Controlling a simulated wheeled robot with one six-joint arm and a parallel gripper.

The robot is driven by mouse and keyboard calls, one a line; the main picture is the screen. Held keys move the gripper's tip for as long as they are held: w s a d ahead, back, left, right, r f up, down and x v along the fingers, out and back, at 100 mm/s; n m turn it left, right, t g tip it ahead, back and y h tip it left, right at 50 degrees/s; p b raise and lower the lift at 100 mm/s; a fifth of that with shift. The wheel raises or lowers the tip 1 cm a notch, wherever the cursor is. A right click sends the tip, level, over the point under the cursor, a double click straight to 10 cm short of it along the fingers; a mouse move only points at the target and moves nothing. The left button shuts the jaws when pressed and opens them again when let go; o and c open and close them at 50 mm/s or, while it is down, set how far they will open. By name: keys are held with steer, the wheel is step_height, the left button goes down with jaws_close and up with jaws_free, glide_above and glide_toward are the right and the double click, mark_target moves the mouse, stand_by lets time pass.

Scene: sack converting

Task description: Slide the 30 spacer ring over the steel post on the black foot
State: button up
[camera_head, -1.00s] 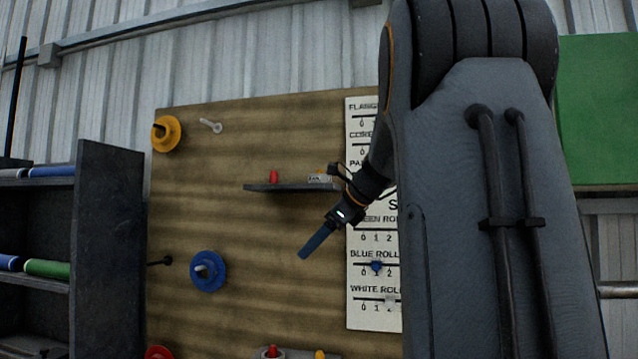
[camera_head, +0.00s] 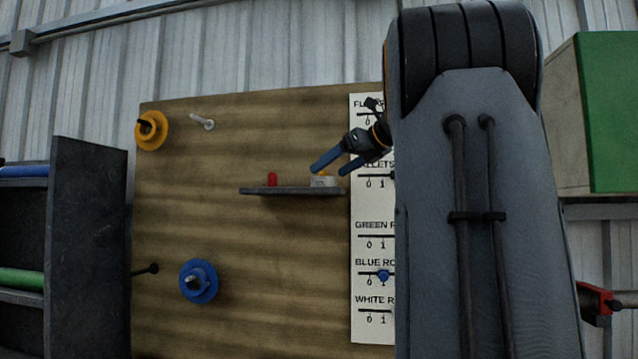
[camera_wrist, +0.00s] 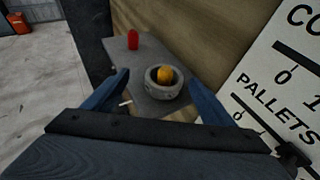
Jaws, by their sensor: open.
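A pale grey ring (camera_head: 325,182) sits on a small dark shelf (camera_head: 285,191) on the board. My gripper (camera_head: 332,171) is open just above the ring. In the wrist view the blue fingers of my gripper (camera_wrist: 160,79) stand on either side of the ring, empty and seemingly not touching it.
A red piece (camera_head: 272,179) stands on the shelf left of the ring. The wooden board (camera_head: 250,250) carries a blue flanged piece (camera_head: 199,282) and an orange one (camera_head: 151,130). A white chart (camera_head: 371,222) is close right of the shelf. A dark rack (camera_head: 88,240) stands at left.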

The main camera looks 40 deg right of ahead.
mark_target(323, 177)
steer(key=shift+w+d+f, duration=0.3)
steer(key=shift+w+f, duration=0.05)
steer(key=shift+w, duration=0.2)
steer(key=shift+p+x, duration=1)
steer(key=shift+x, duration=1.35)
steer(key=shift+s+d+f, duration=0.1)
steer(key=shift+d+f, duration=0.05)
steer(key=c, duration=1.5)
steer(key=shift+o, duration=0.2)
